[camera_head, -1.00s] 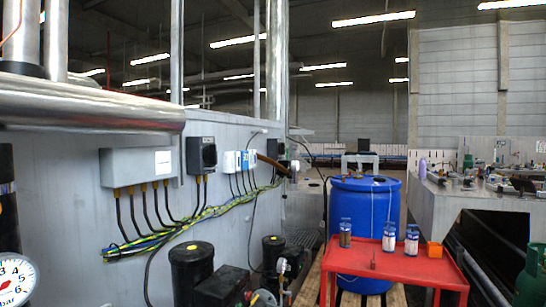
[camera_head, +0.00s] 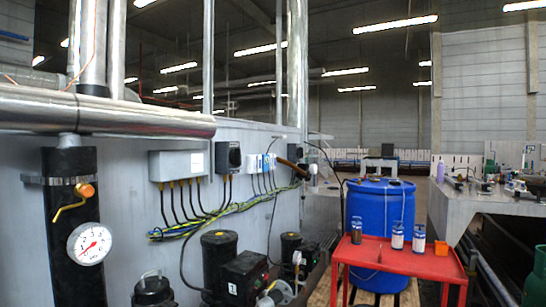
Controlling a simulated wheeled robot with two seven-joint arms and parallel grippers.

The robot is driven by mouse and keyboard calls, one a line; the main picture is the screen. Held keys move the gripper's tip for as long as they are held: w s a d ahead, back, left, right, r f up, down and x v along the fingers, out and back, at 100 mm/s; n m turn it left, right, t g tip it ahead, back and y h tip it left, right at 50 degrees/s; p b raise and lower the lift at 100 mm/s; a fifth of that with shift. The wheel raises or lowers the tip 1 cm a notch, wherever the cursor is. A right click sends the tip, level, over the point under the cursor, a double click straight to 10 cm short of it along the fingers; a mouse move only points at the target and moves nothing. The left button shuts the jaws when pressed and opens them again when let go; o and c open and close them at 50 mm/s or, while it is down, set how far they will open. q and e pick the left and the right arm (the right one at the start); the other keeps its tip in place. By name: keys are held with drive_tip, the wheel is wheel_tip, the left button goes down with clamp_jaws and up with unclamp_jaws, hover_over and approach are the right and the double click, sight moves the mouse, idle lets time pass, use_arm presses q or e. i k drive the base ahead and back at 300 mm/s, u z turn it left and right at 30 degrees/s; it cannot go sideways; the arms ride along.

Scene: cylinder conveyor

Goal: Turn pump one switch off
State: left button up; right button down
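A black switch box (camera_head: 228,157) is mounted on the grey wall panel, right of a grey junction box (camera_head: 170,165). A black box (camera_head: 243,275) with a white label that appears to read 1 sits low at the front, beside a black motor-like cylinder (camera_head: 219,252). Small blue and white boxes (camera_head: 256,162) and a second dark box (camera_head: 291,153) are farther along the wall. I cannot tell which of these is the pump one switch, nor read any switch position. Neither of my grippers shows in the view.
A blue barrel (camera_head: 378,215) stands behind a red table (camera_head: 390,259) holding cans. A cluttered workbench (camera_head: 460,207) is at right.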

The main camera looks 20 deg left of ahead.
sight(237, 155)
drive_tip(key=z, duration=0.35)
drive_tip(key=i, duration=0.85)
drive_tip(key=u, duration=0.1)
